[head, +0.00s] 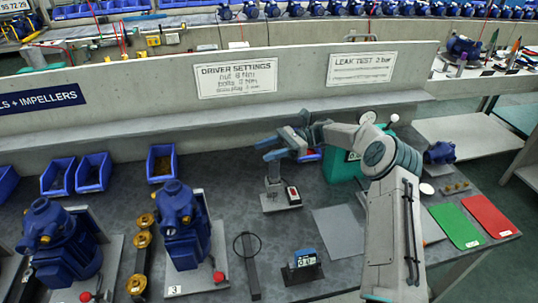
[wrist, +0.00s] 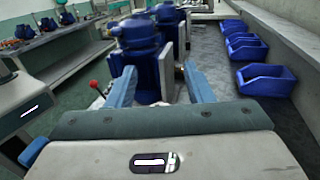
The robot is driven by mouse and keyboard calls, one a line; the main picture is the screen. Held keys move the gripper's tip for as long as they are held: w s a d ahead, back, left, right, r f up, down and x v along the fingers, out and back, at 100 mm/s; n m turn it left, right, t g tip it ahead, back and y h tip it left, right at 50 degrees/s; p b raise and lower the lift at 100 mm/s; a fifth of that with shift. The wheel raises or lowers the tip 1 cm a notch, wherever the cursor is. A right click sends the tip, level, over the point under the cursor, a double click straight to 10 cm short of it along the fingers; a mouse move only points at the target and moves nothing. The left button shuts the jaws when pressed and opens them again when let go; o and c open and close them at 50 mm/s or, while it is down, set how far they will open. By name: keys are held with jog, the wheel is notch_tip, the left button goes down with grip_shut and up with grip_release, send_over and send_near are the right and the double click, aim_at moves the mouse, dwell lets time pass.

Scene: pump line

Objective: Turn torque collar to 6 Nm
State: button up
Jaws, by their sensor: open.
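My gripper (head: 268,149) is open, its two blue fingers apart with nothing between them. It is above the bench, just over a small grey upright tool (head: 273,186) on a flat base, which looks like the driver. I cannot make out its torque collar or any setting on it. A small red-and-white box (head: 292,194) is on the same base. In the wrist view my open fingers (wrist: 160,88) point along the bench at a blue pump (wrist: 140,55), which is farther off. The upright tool is not visible there.
Blue pumps (head: 183,225) stand on the left, beside brass parts (head: 141,240). A dark display block (head: 302,267) and a ring stand (head: 250,262) are in front. A teal box (head: 342,168) is behind my arm. The wall sign (head: 237,78) reads "DRIVER SETTINGS", nut 6 Nm. Blue bins (head: 93,172) line the back.

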jog(key=s+d+r+b, duration=0.1)
jog(key=s+d+r, duration=0.1)
jog(key=d+r, duration=0.7)
jog(key=shift+s+d, duration=0.35)
jog(key=shift+d, duration=0.85)
jog(key=shift+r, duration=0.1)
jog(key=s+a+f+n+t+h, duration=0.1)
jog(key=s+a+n+t+h, duration=0.25)
jog(key=s+h, duration=0.65)
jog(key=s+d+f+n+t+h, duration=0.1)
jog(key=s+d+n+t, duration=0.3)
jog(key=s, duration=0.6)
jog(key=s+d+f+n+t+h, duration=0.2)
jog(key=s+d+n+t+h, duration=0.2)
jog(key=s+d, duration=0.4)
jog(key=shift+s, duration=1)
jog(key=shift+t, duration=0.25)
